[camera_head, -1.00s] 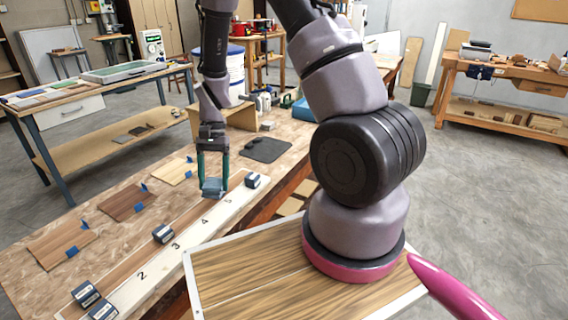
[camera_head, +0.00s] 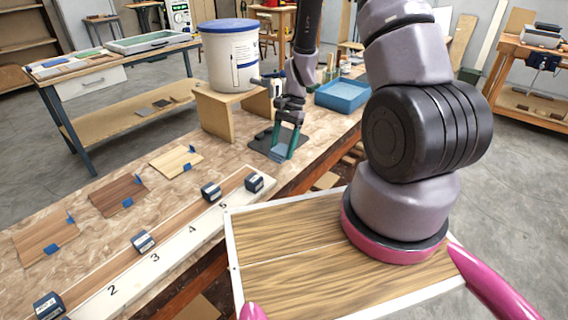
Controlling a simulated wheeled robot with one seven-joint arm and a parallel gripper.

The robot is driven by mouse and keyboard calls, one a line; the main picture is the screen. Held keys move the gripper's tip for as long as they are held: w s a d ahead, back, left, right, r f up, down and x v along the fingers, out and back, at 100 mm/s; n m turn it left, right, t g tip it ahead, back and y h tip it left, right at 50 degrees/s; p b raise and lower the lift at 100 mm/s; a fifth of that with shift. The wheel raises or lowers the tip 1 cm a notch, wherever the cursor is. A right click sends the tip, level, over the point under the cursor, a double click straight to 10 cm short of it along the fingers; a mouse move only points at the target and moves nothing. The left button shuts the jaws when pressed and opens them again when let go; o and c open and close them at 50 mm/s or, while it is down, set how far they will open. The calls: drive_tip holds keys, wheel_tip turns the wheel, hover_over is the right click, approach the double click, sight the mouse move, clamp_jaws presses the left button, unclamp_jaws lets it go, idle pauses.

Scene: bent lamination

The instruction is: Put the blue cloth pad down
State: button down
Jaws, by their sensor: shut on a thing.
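My gripper (camera_head: 284,148) points down at the far part of the workbench, with its teal fingers shut on the blue cloth pad (camera_head: 279,152). The pad is small and partly hidden by the fingers. It is over or on the dark mat (camera_head: 262,138); I cannot tell whether it touches it.
A white tub with a blue lid (camera_head: 228,58) stands on a wooden stand (camera_head: 213,118) left of my gripper. A blue tray (camera_head: 342,95) lies to the right. A numbered strip (camera_head: 175,243) has several dark blocks beside it. Wood samples (camera_head: 118,196) lie left.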

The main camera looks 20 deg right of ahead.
sight(282, 171)
drive_tip(key=shift+f, duration=2.9)
drive_tip(key=shift+f, duration=0.1)
drive_tip(key=shift+c, duration=0.2)
unclamp_jaws()
